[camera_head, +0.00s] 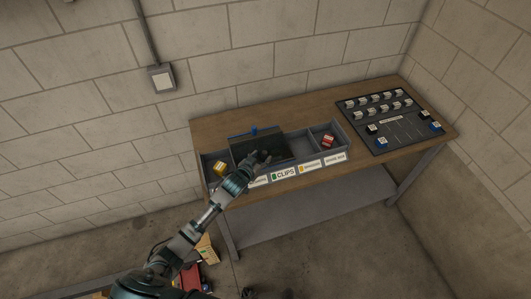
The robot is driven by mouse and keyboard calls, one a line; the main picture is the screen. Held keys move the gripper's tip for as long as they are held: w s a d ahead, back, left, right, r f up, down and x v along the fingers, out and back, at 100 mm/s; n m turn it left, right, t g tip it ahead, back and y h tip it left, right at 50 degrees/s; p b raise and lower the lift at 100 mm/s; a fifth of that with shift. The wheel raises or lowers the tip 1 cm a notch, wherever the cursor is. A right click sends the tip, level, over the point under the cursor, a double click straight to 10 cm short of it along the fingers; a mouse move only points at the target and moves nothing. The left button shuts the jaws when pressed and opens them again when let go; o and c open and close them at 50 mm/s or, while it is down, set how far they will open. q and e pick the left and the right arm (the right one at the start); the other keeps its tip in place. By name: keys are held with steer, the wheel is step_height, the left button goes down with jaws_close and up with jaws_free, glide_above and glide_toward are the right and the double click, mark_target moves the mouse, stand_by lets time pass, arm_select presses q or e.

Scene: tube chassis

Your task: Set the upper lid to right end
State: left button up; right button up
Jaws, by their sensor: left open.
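A dark flat lid (275,146) with a small blue knob (254,129) at its back edge covers the middle of a grey divided tray (344,142) on the table. Open compartments show to its left and right. I cannot tell whether another lid lies beneath it. My left gripper (262,157) is open and empty over the front part of the lid, in front of the knob and apart from it. I cannot tell whether its fingertips touch the lid. My right gripper is not in view.
A yellow item (220,168) sits in the left compartment and a red item (328,140) in the right one. White labels (285,173) line the tray's front. A dark board (387,117) with several small blocks stands right on the wooden table (215,131). Walls are behind.

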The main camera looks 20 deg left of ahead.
mark_target(263, 154)
arm_select(q)
steer(key=shift+a+x, duration=0.15)
steer(key=shift+x, duration=1)
steer(key=shift+a+x, duration=0.1)
steer(key=shift+x, duration=1.05)
steer(key=shift+c, duration=0.3)
steer(key=shift+d, duration=0.15)
jaws_close()
